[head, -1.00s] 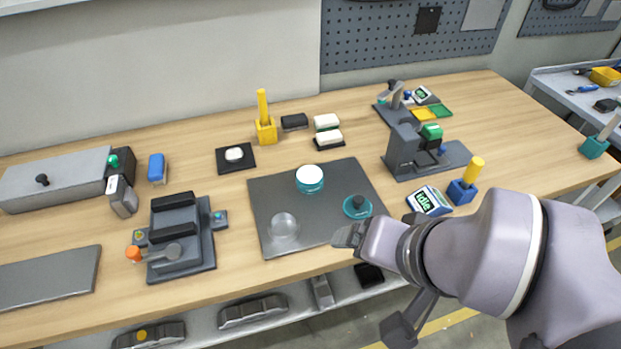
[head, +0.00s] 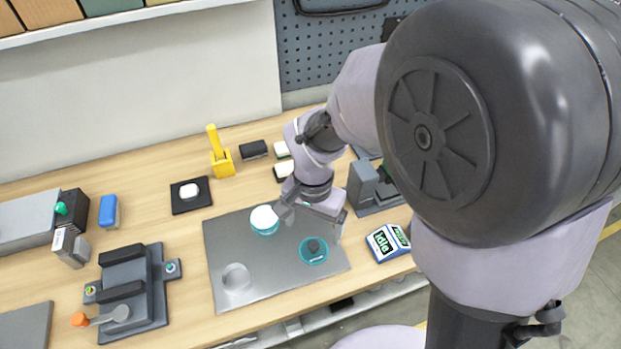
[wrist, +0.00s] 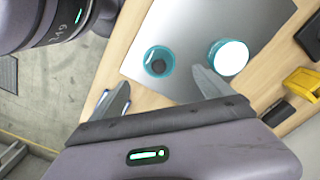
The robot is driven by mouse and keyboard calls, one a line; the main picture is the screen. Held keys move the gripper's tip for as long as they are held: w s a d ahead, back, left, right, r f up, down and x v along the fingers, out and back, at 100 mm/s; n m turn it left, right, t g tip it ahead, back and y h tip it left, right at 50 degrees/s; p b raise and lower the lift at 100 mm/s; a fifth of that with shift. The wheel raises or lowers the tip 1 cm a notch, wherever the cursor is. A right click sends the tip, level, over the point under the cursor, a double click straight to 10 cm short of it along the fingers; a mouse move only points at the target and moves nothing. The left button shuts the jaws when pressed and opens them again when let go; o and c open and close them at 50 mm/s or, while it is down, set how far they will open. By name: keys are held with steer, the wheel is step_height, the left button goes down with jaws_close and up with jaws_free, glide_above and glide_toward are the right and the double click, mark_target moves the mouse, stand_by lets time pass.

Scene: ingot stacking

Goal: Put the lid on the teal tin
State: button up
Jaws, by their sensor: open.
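The teal tin (head: 264,226) stands on the grey metal mat (head: 222,250) with a white round top surface showing. The tin is at the right in the wrist view (wrist: 219,66). The lid (head: 321,257), a flat teal disc with a dark knob, lies apart from the tin on the same mat, to its right and nearer. The lid also shows in the wrist view (wrist: 151,72). My gripper (head: 312,221) is open and empty, above the mat near the tin and lid. In the wrist view its fingers (wrist: 160,88) are spread, with the lid beyond the gap.
A clear round dish (head: 236,278) sits at the mat's front left. A device reading "idle" (head: 387,242) is right of the mat. A yellow stand (head: 221,162) and a black tray with a white piece (head: 190,192) are behind. A dark fixture (head: 130,290) stands at left.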

mark_target(314, 244)
step_height(314, 244, down, 9)
steer(key=b, duration=0.4)
steer(key=shift+d+f, duration=0.1)
steer(key=shift+f, duration=0.05)
steer(key=shift+c, duration=0.2)
steer(key=c, duration=1.4)
steer(key=shift+o, duration=0.2)
steer(key=shift+r, duration=0.2)
steer(key=shift+r, duration=0.1)
